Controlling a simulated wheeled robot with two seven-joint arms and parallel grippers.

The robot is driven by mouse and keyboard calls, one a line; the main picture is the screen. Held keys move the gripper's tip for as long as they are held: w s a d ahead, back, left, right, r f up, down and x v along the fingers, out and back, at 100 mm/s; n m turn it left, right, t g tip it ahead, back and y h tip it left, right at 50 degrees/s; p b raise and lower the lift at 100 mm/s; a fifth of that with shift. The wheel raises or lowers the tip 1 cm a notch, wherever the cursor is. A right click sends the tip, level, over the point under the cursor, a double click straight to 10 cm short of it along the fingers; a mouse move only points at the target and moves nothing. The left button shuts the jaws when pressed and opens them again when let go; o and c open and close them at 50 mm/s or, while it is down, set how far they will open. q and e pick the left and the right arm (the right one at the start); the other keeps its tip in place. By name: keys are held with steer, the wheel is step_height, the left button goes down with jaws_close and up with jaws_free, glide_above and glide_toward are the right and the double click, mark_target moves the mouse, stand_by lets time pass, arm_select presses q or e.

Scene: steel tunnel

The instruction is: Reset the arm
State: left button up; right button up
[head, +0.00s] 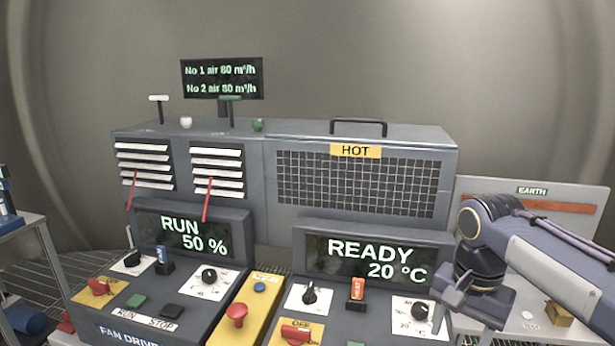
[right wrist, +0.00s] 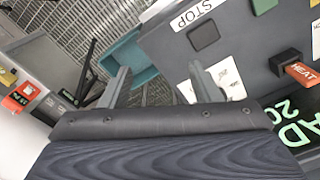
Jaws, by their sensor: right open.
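My right arm (head: 560,262) reaches in from the right in the head view, bent at a dark wrist joint. My right gripper (head: 468,308) hangs beside the heater's control panel, near its right-hand dial. In the right wrist view my right gripper (right wrist: 160,82) has its two grey fingers apart, with nothing held between them. My left arm and gripper do not show in either view.
The fan drive panel (head: 147,312) stands left, with a yellow strip (head: 247,312) bearing a red button beside it. The heater screen (head: 366,260) reads READY 20 °C. Behind is a grey cabinet (head: 235,225) with a HOT grille (head: 355,185). An EARTH board (head: 560,190) stands right.

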steer(key=s+a+f+n+t+y, duration=0.2)
steer(key=s+f, duration=0.3)
steer(key=s, duration=0.3)
steer(key=s+a+f+n+t+y, duration=0.1)
steer(key=s+a+f+n+t, duration=0.1)
steer(key=s, duration=0.6)
step_height(320, 180, down, 3)
steer(key=n+t, duration=0.1)
steer(key=n, duration=0.2)
steer(key=shift+s+t+y, duration=0.3)
steer(key=shift+s+y, duration=0.1)
steer(key=shift+r, duration=0.1)
stand_by(0.5)
